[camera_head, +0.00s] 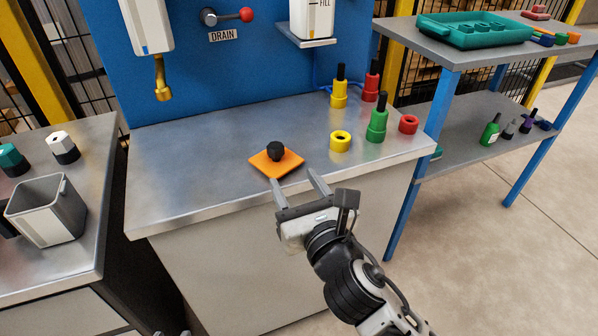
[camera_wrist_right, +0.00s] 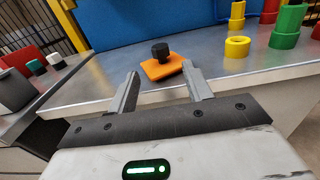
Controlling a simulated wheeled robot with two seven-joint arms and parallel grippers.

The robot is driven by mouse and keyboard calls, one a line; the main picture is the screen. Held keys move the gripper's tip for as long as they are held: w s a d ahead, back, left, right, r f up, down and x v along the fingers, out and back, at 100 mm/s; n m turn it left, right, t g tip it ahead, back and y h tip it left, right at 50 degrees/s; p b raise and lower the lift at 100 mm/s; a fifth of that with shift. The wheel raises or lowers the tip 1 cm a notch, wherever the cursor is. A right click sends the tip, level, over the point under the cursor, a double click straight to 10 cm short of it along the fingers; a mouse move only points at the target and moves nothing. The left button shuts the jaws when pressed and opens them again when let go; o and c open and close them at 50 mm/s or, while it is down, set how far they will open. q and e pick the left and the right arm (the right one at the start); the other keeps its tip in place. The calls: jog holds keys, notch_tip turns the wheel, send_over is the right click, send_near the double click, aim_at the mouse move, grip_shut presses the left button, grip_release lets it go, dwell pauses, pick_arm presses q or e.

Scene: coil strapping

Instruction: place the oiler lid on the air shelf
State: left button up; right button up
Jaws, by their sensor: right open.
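An orange square plate with a black knob (camera_head: 276,158), which looks like the oiler lid, lies flat on the metal bench top near its front edge. It also shows in the right wrist view (camera_wrist_right: 162,66), just beyond the fingertips. My right gripper (camera_head: 296,179) is open and empty at the bench's front edge, its two fingers pointing at the plate and apart from it. No label in view names the air shelf, so I cannot tell which shelf it is. My left gripper is not in view.
Yellow, green and red bottles and rings (camera_head: 340,141) stand on the bench's right part. A blue panel (camera_head: 230,60) behind carries a drain lever and a small shelf (camera_head: 306,41) with a FILL container. A blue-legged rack (camera_head: 450,55) stands right. The bench's left part is clear.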

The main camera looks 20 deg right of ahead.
jog(key=s+f+m+g, duration=0.2)
jog(key=s+f+m, duration=0.2)
jog(key=m, duration=0.7)
jog(key=s+d+f+m+g+y, duration=0.1)
jog(key=s+f+m, duration=0.4)
jog(key=m, duration=0.7)
jog(key=s+f+m+g+y, duration=0.1)
jog(key=s+f+m+g, duration=0.2)
jog(key=m, duration=0.9)
notch_tip(320, 180, down, 2)
jog(key=shift+s+d+f, duration=0.15)
jog(key=shift+s+d, duration=0.05)
jog(key=shift+s, duration=1.05)
